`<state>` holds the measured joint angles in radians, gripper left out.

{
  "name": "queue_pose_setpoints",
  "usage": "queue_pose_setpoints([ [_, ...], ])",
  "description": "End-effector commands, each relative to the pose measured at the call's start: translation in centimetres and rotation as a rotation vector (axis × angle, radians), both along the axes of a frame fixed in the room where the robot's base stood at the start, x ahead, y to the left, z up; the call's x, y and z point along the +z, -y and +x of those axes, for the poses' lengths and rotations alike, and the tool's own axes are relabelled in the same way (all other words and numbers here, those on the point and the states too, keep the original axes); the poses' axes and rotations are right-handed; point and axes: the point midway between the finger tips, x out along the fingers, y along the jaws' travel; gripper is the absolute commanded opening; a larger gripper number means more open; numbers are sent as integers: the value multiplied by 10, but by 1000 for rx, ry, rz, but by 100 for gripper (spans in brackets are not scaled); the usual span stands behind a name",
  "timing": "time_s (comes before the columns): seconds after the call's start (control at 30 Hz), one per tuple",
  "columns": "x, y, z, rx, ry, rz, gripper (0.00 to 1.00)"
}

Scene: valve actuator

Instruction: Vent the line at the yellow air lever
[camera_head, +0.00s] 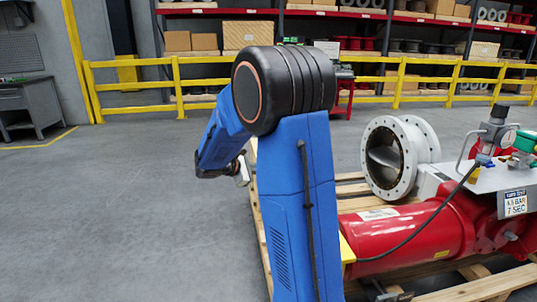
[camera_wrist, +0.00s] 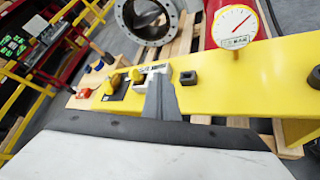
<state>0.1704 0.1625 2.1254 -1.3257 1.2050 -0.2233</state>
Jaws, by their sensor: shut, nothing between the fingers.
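In the wrist view, a yellow beam (camera_wrist: 225,88) crosses the picture and carries several small fittings. Small yellow handle-like parts (camera_wrist: 113,84) sit by a dark plate left of centre; one may be the yellow air lever, but I cannot tell its position. A pale grey fitting (camera_wrist: 152,72) is right of them. My gripper (camera_wrist: 160,76) is shut and empty, its grey fingertips overlapping the pale fitting in the picture; I cannot tell if they touch. In the head view my arm mostly hides the gripper.
A round white gauge (camera_wrist: 235,25) with a red needle stands on the beam, near a black block (camera_wrist: 188,78). A red actuator cylinder (camera_head: 400,232) and a white flanged valve (camera_head: 392,157) rest on a wooden pallet (camera_head: 480,288). Open floor (camera_head: 130,210) lies left.

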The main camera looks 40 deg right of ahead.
Motion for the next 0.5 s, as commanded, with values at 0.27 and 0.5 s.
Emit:
queue_pose_setpoints([
  [0.27,13,-54,-72,-107,188,199,0],
  [0.5,14,-105,-128,-194,346,383,0],
])
